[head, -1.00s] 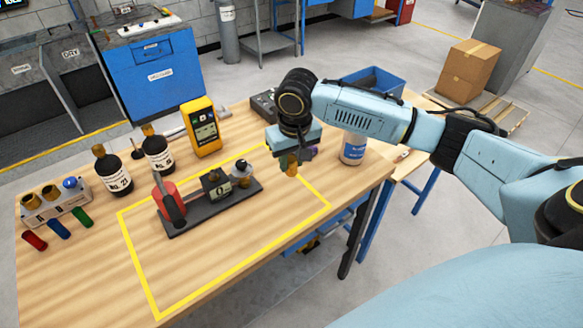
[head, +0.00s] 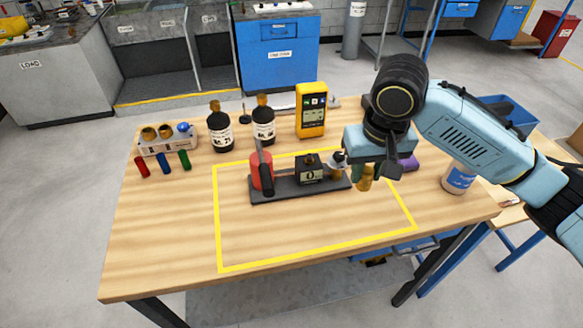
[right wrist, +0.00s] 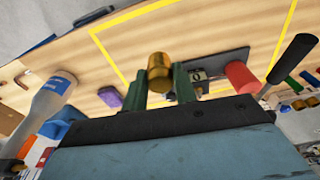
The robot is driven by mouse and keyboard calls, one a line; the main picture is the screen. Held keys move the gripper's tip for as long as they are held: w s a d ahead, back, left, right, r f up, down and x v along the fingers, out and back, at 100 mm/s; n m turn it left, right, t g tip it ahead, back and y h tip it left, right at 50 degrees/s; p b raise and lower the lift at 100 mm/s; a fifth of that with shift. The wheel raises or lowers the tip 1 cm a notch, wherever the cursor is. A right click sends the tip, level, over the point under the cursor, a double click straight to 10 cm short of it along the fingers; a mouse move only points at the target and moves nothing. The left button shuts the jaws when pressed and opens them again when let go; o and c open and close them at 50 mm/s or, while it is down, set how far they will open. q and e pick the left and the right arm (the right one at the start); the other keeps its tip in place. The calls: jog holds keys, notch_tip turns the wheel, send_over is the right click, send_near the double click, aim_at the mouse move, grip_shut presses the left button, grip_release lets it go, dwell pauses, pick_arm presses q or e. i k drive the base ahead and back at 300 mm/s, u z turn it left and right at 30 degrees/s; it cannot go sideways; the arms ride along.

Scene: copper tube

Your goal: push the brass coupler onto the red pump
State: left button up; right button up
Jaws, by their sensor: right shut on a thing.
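The red pump (head: 262,172) has a black handle and stands at the left end of a dark base plate (head: 285,195) inside the yellow outline. A black block with a display (head: 309,172) and a small grey-and-brass fitting (head: 338,165) sit further right on the plate. My right gripper (head: 363,170) is shut on the brass coupler (head: 365,183), just right of the plate's right end. In the right wrist view the coupler (right wrist: 160,66) is between the green fingers, and the red pump (right wrist: 240,76) is right of it. Whether coupler and fitting touch is unclear. My left gripper is out of view.
Two dark bottles (head: 220,130) and a yellow meter (head: 311,112) stand behind the plate. A rack (head: 168,138) and coloured tubes are at left. A purple item (head: 408,163) and a white bottle (head: 459,178) are at right. The front of the table is clear.

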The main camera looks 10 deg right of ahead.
aim_at(309, 176)
jog(key=k, duration=1)
jog(key=z, duration=1.1)
jog(key=i, duration=0.95)
jog(key=u, duration=1.2)
